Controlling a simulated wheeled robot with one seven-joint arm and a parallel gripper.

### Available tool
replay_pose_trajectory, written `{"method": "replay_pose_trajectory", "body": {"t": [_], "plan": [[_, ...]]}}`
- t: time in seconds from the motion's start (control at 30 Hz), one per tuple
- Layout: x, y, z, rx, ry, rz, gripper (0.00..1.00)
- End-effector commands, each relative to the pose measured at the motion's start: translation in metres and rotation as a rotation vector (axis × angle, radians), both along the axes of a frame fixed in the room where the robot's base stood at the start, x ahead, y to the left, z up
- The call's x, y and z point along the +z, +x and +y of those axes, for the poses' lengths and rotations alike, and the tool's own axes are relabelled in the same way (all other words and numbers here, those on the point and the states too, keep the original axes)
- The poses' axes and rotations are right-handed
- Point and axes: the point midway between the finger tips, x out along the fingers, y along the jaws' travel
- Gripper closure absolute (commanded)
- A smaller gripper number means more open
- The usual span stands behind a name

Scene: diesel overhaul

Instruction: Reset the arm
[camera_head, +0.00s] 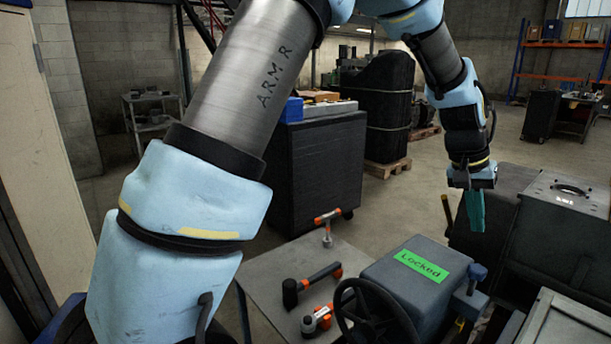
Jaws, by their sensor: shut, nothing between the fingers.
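My arm rises from the bottom left, passes over the top of the picture and hangs down on the right. My gripper (475,212) is at its end, with teal fingers pointing down. The fingers look closed together, with nothing seen between them. The gripper is in the air, above and right of a grey box with a green "Locked" label (422,265). It appears apart from everything around it. The upper part of the arm is cut off by the top edge.
A grey table (262,275) holds a hammer (311,283), an orange-and-black tool (317,320) and an orange T-shaped tool (327,226). A black handwheel (372,318) stands before the grey box. Dark machinery (545,235) is at right. A dark cabinet (318,165) stands behind. Open floor (410,205) lies beyond.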

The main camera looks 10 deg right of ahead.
Motion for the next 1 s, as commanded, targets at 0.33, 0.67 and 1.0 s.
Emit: {"method": "replay_pose_trajectory", "body": {"t": [0.33,0.67,1.0], "plan": [[-0.013,0.087,0.216,0.336,0.124,-0.066,1.00],[-0.032,0.053,0.421,0.673,0.239,-0.062,1.00],[-0.040,0.023,0.468,0.768,0.267,-0.050,1.00]]}}
